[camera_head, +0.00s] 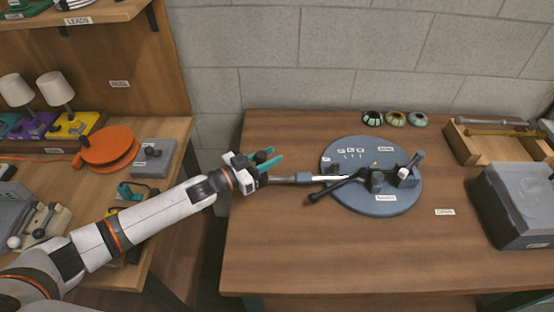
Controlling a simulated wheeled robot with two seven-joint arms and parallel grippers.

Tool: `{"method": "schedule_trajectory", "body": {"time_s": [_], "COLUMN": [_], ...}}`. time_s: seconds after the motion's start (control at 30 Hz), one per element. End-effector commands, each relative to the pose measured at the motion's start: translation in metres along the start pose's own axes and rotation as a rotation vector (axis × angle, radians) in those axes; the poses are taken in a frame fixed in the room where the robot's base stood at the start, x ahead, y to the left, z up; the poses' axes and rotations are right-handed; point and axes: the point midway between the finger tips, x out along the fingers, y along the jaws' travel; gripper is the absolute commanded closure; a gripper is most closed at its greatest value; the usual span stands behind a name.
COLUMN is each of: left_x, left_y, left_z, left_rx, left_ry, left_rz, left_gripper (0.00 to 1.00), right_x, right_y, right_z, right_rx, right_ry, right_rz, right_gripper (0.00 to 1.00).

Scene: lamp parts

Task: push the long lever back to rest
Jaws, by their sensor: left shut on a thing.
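A round blue-grey base (345,150) lies on the wooden table. A long dark lever (336,188) with a knobbed end reaches from the block on the base out over its front left edge. My left gripper (275,158), with teal fingers, is left of the base. It is shut on a grey rod (304,178) with a pale tip. The rod points right and its tip overlaps the dark lever in the picture; I cannot tell whether they touch. The fingers' grip on the rod is partly hidden. My right gripper is not in view.
A grey box (515,207) and a wooden tray (470,151) are at the right. The front of the table is clear.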

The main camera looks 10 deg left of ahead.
Motion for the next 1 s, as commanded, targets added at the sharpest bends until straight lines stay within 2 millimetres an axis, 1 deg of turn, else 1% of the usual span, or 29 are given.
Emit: {"method": "schedule_trajectory", "body": {"time_s": [0.37, 0.4, 0.5, 0.77, 0.83, 0.93, 1.0], "left_x": [0.000, 0.000, 0.000, -0.001, -0.003, -0.014, -0.026], "left_y": [0.001, 0.001, 0.001, 0.001, 0.001, 0.001, 0.001], "left_z": [0.000, 0.000, 0.000, 0.000, -0.001, -0.003, -0.003], "left_rx": [-0.003, -0.003, -0.002, -0.001, 0.000, -0.001, 0.000], "left_ry": [0.000, 0.001, 0.001, 0.000, 0.001, 0.002, 0.003], "left_rz": [0.003, 0.003, 0.003, 0.002, 0.003, 0.003, 0.003], "left_gripper": [1.00, 0.67, 0.51, 0.51, 0.51, 0.51, 0.51], "right_x": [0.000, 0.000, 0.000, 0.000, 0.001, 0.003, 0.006], "right_y": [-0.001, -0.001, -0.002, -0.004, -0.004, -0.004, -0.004], "right_z": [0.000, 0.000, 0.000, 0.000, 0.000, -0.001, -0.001], "right_rx": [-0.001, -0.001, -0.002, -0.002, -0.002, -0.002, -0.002], "right_ry": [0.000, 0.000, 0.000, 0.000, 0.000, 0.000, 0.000], "right_rz": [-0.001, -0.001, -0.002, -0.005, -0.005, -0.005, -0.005], "right_gripper": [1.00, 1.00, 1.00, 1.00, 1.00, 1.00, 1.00]}}
